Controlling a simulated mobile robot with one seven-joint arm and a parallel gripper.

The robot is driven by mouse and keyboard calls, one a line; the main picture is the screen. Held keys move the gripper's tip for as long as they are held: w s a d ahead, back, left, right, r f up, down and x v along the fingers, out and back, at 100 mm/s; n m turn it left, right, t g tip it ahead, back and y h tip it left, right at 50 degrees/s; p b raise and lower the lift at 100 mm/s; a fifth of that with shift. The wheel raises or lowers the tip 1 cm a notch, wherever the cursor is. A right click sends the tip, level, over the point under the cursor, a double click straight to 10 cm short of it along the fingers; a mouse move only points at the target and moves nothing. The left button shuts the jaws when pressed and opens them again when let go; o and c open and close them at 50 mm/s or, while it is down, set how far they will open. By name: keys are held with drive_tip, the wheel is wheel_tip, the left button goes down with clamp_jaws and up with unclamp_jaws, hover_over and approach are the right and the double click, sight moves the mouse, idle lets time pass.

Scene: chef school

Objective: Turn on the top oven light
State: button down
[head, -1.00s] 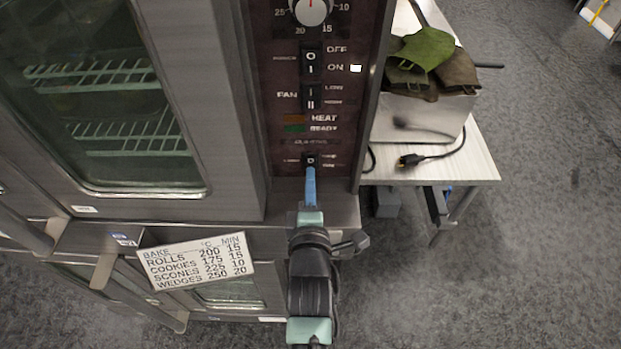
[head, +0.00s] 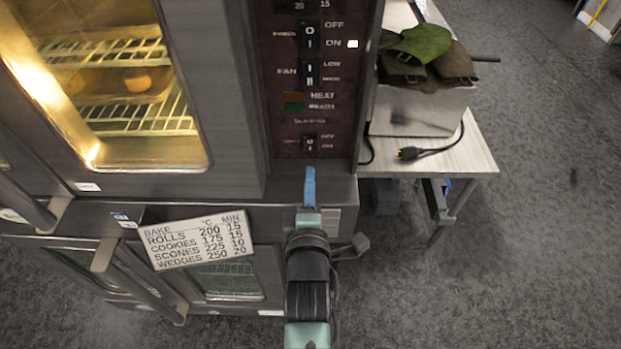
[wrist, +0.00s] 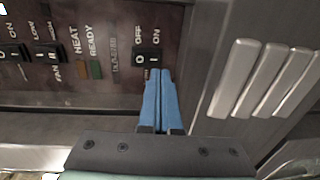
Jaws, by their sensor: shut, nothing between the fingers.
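The top oven (head: 232,110) has its inside lit; warm yellow light shows racks and a baked item behind the glass door (head: 125,100). The light switch (head: 310,142) is a small black rocker at the bottom of the dark control panel; it also shows in the wrist view (wrist: 148,58). My gripper (head: 309,172) has blue fingers pressed together and empty. Its tips are just below the switch and look apart from it in the head view. In the wrist view the closed fingertips (wrist: 160,73) are close beneath the switch.
Fan (head: 310,73) and power (head: 310,36) switches sit higher on the panel. A lower oven (head: 225,283) and a bake-time sign (head: 199,241) are below. At right, a table (head: 455,158) holds a metal box (head: 418,110) with green and brown mitts (head: 428,46).

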drive_tip(key=s+f+b, duration=0.1)
drive_tip(key=s+b, duration=0.1)
drive_tip(key=s, duration=0.7)
drive_tip(key=shift+f, duration=0.15)
